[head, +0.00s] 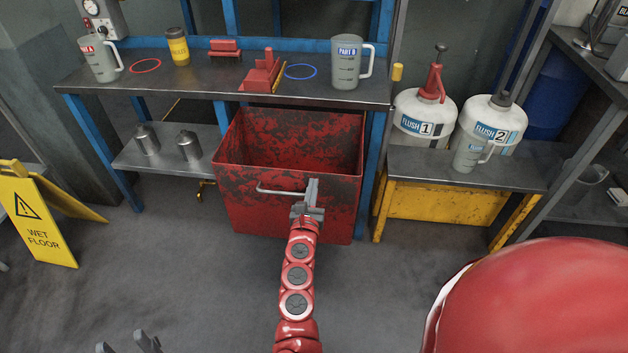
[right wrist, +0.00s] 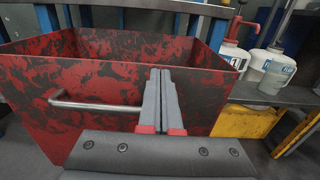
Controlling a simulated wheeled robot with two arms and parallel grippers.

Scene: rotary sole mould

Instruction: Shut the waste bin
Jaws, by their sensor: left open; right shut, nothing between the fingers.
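The waste bin (head: 290,213) is a red and black mottled box with an open top, standing out in front of the workbench. A metal bar handle (head: 280,191) runs across its front; it also shows in the right wrist view (right wrist: 95,105). My right gripper (head: 312,184) is shut and empty at the bin's front, by the right end of the handle. In the right wrist view its closed fingers (right wrist: 160,75) stand before the front panel; I cannot tell whether they touch it. My left gripper (head: 128,345) is open, low at the bottom left, far from the bin.
The workbench (head: 200,75) holds jugs, a yellow jar and red blocks. A lower shelf (head: 165,160) with two metal canisters is left of the bin. Flush containers (head: 425,118) stand on a shelf at right. A yellow wet floor sign (head: 40,215) stands at left. The floor before the bin is clear.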

